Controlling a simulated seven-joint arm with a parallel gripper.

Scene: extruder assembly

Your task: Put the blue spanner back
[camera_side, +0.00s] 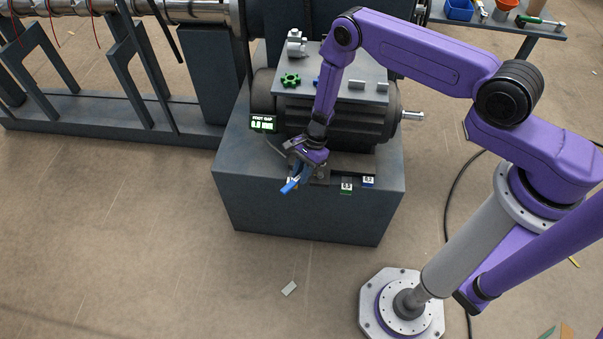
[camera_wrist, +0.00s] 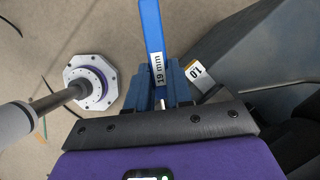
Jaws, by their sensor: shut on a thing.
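The blue spanner (camera_wrist: 152,30), labelled "19 mm", is held between the blue fingers of my gripper (camera_wrist: 160,92) in the wrist view. Its shaft points away from the gripper, and the end nearer the palm is hidden. In the side view my gripper (camera_side: 302,168) is at the front edge of the grey machine base, with the spanner (camera_side: 290,186) sticking out down and left over that edge. The spanner looks clear of the floor. I cannot tell whether it touches the base.
The motor (camera_side: 345,122) stands on the base (camera_side: 300,212), with a plate of small parts and a green knob (camera_side: 290,80) on top. Tags (camera_side: 346,186) lie right of the gripper. A bench (camera_side: 510,25) at upper right holds a blue bin (camera_side: 459,10). Floor in front is mostly clear.

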